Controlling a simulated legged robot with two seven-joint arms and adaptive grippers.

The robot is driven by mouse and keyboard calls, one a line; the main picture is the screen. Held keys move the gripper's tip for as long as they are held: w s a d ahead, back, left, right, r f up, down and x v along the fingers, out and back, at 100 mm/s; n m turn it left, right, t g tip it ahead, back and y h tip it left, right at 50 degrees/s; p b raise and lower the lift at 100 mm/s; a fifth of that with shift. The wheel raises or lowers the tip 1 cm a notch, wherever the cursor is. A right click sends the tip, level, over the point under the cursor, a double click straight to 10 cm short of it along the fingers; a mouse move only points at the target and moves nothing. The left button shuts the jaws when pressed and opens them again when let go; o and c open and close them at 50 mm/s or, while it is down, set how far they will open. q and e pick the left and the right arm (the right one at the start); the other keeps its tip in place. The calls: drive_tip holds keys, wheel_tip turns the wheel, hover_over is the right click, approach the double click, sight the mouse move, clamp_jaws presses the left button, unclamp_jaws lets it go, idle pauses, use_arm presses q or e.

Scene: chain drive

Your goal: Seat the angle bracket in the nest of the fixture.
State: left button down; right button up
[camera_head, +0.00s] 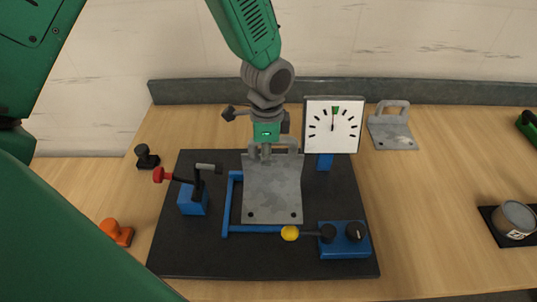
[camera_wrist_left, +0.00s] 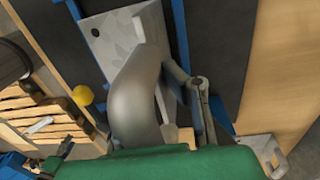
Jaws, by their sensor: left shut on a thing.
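The angle bracket (camera_head: 272,195) is a grey metal plate with two holes near its front edge and a handle-like upright at its back. My left gripper (camera_head: 266,152) is shut on that upright, coming down from above. The plate lies over the fixture's black base (camera_head: 190,250), inside the blue L-shaped rails (camera_head: 232,205), close to the left and front ones. Whether it rests flat or hovers slightly, I cannot tell. In the left wrist view the bracket (camera_wrist_left: 108,40) is partly hidden by my gripper's fingers. My right gripper is not in view.
A red-handled clamp (camera_head: 188,198) stands left of the bracket, and a yellow-knobbed clamp (camera_head: 342,238) at front right. A square dial (camera_head: 332,125) stands behind right. A second grey bracket (camera_head: 392,130) lies back right, a tin (camera_head: 514,220) far right, an orange object (camera_head: 116,232) left.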

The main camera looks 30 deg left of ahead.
sight(250, 150)
use_arm(q)
drive_tip(key=shift+a, duration=0.75)
drive_tip(key=shift+a+f+p, duration=0.15)
drive_tip(key=shift+a+p, duration=0.15)
drive_tip(key=shift+a, duration=0.5)
drive_tip(key=shift+d+r+p, duration=0.25)
drive_tip(key=shift+d+p, duration=0.15)
drive_tip(key=shift+d, duration=0.15)
drive_tip(key=shift+a+h, duration=0.3)
drive_tip(key=shift+a, duration=0.15)
drive_tip(key=shift+s+a+f+g+p, duration=0.1)
drive_tip(key=shift+a+g+p, duration=0.1)
drive_tip(key=shift+a, duration=0.35)
drive_tip(key=shift+a+f+g+p, duration=0.1)
drive_tip(key=shift+a+p, duration=0.1)
drive_tip(key=shift+a, duration=0.3)
drive_tip(key=shift+d+r, duration=0.1)
drive_tip(key=shift+d, duration=0.6)
drive_tip(key=shift+a, duration=0.4)
drive_tip(key=shift+d, duration=0.6)
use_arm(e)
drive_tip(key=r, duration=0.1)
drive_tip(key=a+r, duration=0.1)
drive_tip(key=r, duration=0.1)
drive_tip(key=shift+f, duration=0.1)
